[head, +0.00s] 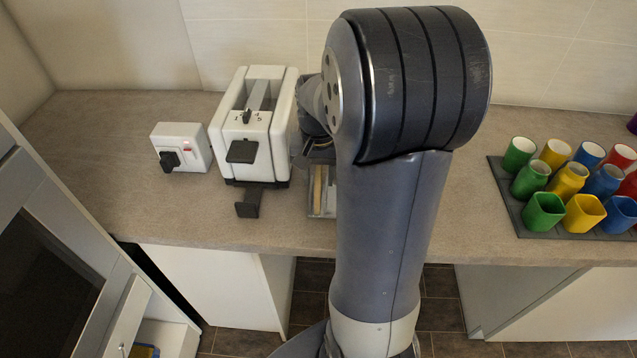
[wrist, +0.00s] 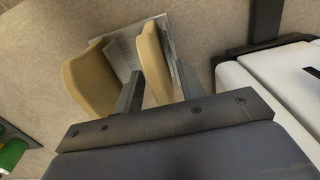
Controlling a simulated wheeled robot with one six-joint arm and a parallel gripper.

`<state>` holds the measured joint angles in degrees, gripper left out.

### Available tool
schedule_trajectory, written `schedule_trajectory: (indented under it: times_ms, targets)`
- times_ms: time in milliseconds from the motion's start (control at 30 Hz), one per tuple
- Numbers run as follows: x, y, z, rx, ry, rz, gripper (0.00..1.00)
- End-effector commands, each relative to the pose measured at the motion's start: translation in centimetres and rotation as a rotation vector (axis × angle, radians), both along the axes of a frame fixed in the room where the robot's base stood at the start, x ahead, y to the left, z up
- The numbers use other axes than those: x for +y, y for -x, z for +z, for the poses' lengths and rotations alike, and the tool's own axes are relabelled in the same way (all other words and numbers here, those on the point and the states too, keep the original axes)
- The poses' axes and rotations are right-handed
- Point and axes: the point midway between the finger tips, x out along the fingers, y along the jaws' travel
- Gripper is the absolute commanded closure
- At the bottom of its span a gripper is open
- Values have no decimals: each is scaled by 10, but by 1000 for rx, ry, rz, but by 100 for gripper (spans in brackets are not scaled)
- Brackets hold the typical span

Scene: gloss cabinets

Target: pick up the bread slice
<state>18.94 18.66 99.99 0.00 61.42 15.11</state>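Two tan bread slices stand on edge in a light grey rack (wrist: 124,48) in the wrist view: a left slice (wrist: 88,76) and a right slice (wrist: 153,62). My gripper (wrist: 160,88) has one finger between the slices and the other to the right of the right slice. The fingers are apart, straddling the right slice, with a small gap seen on its right side. In the head view the rack (head: 328,200) and a bread edge (head: 317,188) show on the counter, partly hidden by my arm, as is most of my gripper.
A white toaster (head: 235,155) with a black lever stands just left of the rack; its edge shows in the wrist view (wrist: 262,70). A white box with a black knob (head: 185,145) is farther left. Several coloured cups stand on a dark tray (head: 510,200) at right.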

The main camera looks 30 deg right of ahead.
Motion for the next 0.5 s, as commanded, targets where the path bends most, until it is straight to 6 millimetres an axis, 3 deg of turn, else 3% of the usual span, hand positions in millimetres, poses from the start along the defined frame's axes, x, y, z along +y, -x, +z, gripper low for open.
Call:
schedule_trajectory:
  times_ms: [300, 500]
  targets:
    - [0, 0, -6, -1, 1, 0, 64]
    - [0, 0, -6, -1, 1, 0, 80]
